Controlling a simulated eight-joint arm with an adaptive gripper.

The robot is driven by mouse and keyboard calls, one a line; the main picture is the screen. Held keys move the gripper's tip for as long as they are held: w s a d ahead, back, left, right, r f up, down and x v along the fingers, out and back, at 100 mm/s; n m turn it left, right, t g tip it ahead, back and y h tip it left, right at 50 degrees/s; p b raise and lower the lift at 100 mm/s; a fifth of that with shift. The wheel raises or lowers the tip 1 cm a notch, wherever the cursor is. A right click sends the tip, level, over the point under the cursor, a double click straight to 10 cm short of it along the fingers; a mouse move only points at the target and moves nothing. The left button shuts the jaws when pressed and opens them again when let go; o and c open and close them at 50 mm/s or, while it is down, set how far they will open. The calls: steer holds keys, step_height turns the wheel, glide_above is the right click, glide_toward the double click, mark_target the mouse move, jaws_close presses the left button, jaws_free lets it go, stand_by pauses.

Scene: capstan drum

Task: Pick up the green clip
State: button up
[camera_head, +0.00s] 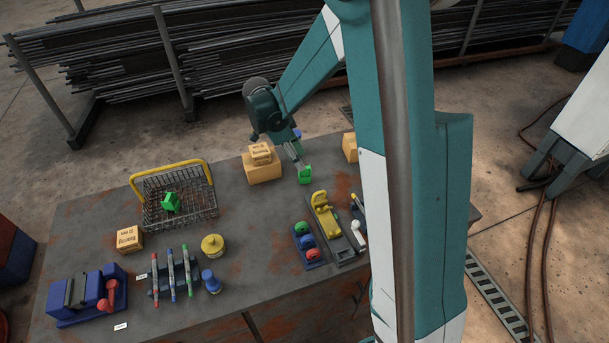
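A small green object (305,175), which looks like the green clip, is at the tip of my gripper (301,163), near the back middle of the table. My gripper points down, with its fingers right at the top of this green object. The fingers are too small in the picture to tell whether they are closed on it. I also cannot tell whether the object rests on the table or hangs just above it. Another green object (170,202) lies in the wire basket (207,199) with the yellow handle, on the left.
Wooden blocks (264,172) stand just left of my gripper, and another block (350,147) to its right. A yellow clamp-like tool (323,215) and a blue holder (307,246) lie in front. The middle is clear.

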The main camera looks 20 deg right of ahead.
mark_target(306, 174)
steer(key=shift+w+f+m, duration=0.2)
steer(key=shift+f, duration=0.3)
steer(key=shift+w+f+m, duration=0.15)
steer(key=shift+f+m, duration=0.05)
steer(key=shift+f, duration=0.25)
steer(key=shift+f, duration=0.1)
steer(key=shift+x, duration=1.2)
steer(key=shift+d+f, duration=0.1)
steer(key=shift+b+x, duration=0.6)
steer(key=shift+x, duration=1.9)
steer(key=shift+c, duration=0.5)
steer(key=c, duration=0.8)
